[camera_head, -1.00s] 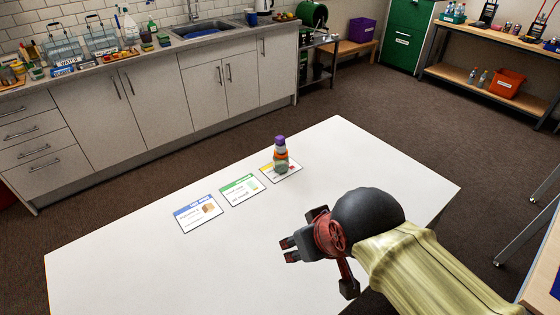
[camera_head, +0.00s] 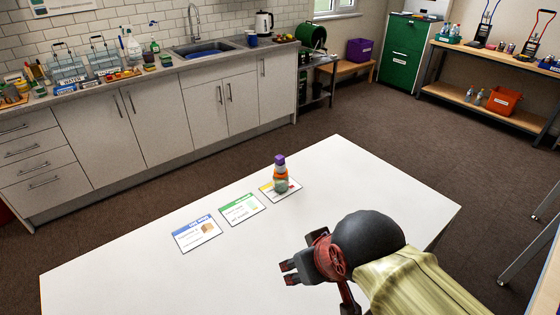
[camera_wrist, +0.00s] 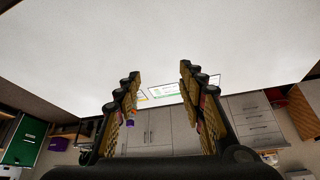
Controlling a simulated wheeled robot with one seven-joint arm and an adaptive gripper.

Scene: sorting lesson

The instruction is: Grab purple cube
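A small purple piece (camera_head: 280,159) tops a narrow upright stack on the white table (camera_head: 150,270). It is too small to tell whether it is a cube. Below it the stack shows a pale band, an orange part (camera_head: 281,173) and a grey-green base. The stack stands on the yellow-edged card (camera_head: 291,190). My gripper (camera_head: 288,272) is above the table, nearer the camera than the stack and apart from it. In the wrist view my gripper (camera_wrist: 158,84) is open, with nothing between its fingers. A bit of purple (camera_wrist: 130,123) shows there beside the left finger, mostly hidden.
A blue-edged card (camera_head: 197,232) and a green-edged card (camera_head: 241,209) lie left of the stack. The rest of the visible tabletop is clear. A counter with a sink (camera_head: 203,48) runs behind. A purple bin (camera_head: 360,50) stands on a distant bench.

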